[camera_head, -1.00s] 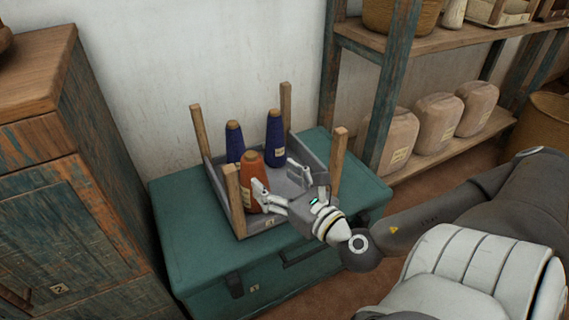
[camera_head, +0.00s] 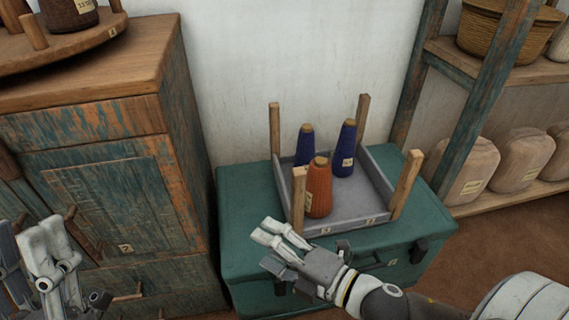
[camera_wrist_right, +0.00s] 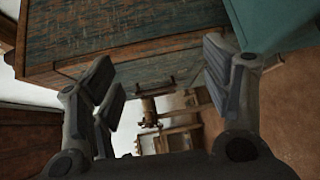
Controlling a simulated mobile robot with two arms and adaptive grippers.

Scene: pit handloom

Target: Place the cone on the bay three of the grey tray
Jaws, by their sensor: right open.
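An orange cone (camera_head: 319,190) stands upright in the near left part of the grey tray (camera_head: 350,213), which has wooden corner posts. Two blue cones (camera_head: 304,146) (camera_head: 346,150) stand upright behind it in the tray. Small labels show on the tray's front edge, but I cannot read them. My right gripper (camera_head: 268,250) is open and empty, in front of the tray and apart from the orange cone. Its open fingers also show in the right wrist view (camera_wrist_right: 160,85). My left gripper (camera_head: 45,255) is at the lower left, partly cut off; its opening is unclear.
The tray sits on a teal chest (camera_head: 245,215). A worn wooden cabinet (camera_head: 110,190) stands to the left, with a round wooden stand (camera_head: 60,50) on top bearing a dark cone (camera_head: 68,14). A shelf (camera_head: 480,52) with wrapped bundles (camera_head: 520,160) stands at right.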

